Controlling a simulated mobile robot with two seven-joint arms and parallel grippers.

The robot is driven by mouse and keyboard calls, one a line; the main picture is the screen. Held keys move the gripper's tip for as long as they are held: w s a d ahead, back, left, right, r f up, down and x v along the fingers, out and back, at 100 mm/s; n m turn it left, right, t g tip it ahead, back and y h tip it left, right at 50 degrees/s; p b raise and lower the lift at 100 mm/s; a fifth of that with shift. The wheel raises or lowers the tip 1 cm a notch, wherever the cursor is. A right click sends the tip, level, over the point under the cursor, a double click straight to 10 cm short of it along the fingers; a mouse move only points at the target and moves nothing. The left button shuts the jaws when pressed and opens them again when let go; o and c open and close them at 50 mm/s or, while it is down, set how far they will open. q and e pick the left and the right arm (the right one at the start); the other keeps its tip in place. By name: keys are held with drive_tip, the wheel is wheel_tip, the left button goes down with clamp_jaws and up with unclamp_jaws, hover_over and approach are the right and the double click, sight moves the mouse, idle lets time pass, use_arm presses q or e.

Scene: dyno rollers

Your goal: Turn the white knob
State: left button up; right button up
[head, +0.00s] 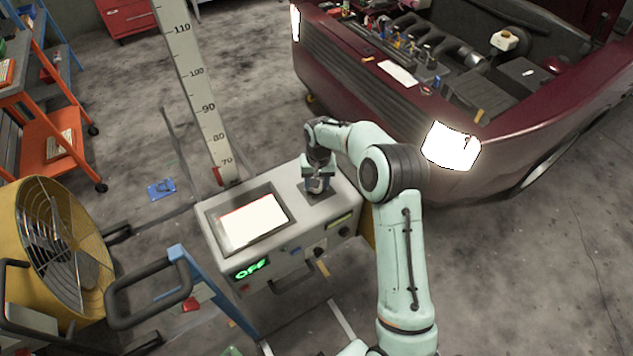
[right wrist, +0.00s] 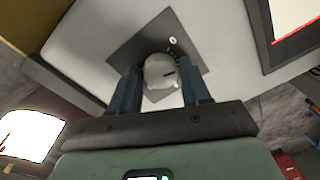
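The white knob (right wrist: 159,72) sits on a dark square plate (right wrist: 133,48) on top of the light grey console (head: 220,255). It has a short dark pointer line, and a white 0 mark stands on the plate beside it. My right gripper (right wrist: 160,84) is down at the knob, with one blue-grey finger on each side of it. Whether both fingers press on the knob cannot be told. In the head view the right gripper (head: 318,183) largely covers the knob. My left gripper is not in view.
The console has a screen (head: 250,221), a green OFF display (head: 251,269) and small front knobs. A tall scale post (head: 196,90) rises behind it. A dark red car (head: 380,85) stands to the right, and a yellow fan (head: 60,245) to the left.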

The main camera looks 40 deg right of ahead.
drive_tip(key=shift+o, duration=0.9)
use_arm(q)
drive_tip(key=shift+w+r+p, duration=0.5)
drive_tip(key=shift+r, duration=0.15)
use_arm(e)
wheel_tip(320, 180, up, 13)
drive_tip(key=shift+s+d+r, duration=0.15)
drive_tip(key=shift+d+r, duration=0.05)
drive_tip(key=shift+d, duration=0.05)
